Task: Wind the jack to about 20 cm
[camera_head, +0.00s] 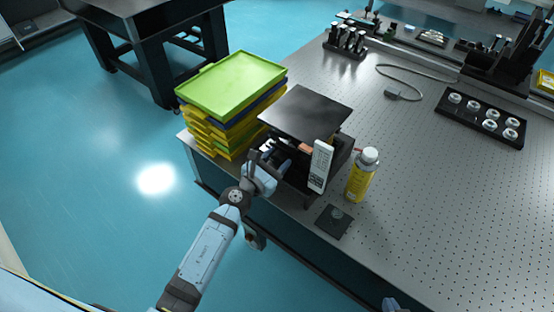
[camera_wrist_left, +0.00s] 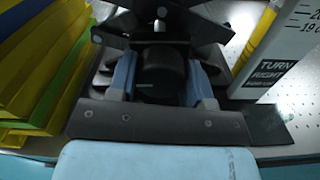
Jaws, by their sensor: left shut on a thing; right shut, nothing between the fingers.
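The lab jack has a flat black top plate (camera_head: 305,113) and stands at the table's near edge, raised above the tabletop. Its dark round knob (camera_wrist_left: 160,68) faces my left wrist camera. My left gripper (camera_head: 281,168) is shut on this knob, with one blue finger on each side in the left wrist view (camera_wrist_left: 160,88). A white scale card (camera_head: 320,165) stands upright just right of the jack. In the left wrist view the card (camera_wrist_left: 283,50) reads "TURN RIGHT" and has a mark near 19. The plate's height against the scale cannot be read. A bit of my right gripper (camera_head: 391,304) shows at the bottom edge.
Stacked yellow, blue and green trays (camera_head: 232,85) stand close left of the jack. A yellow spray can (camera_head: 362,175) stands right of the card, and a small dark plate (camera_head: 334,222) lies in front.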

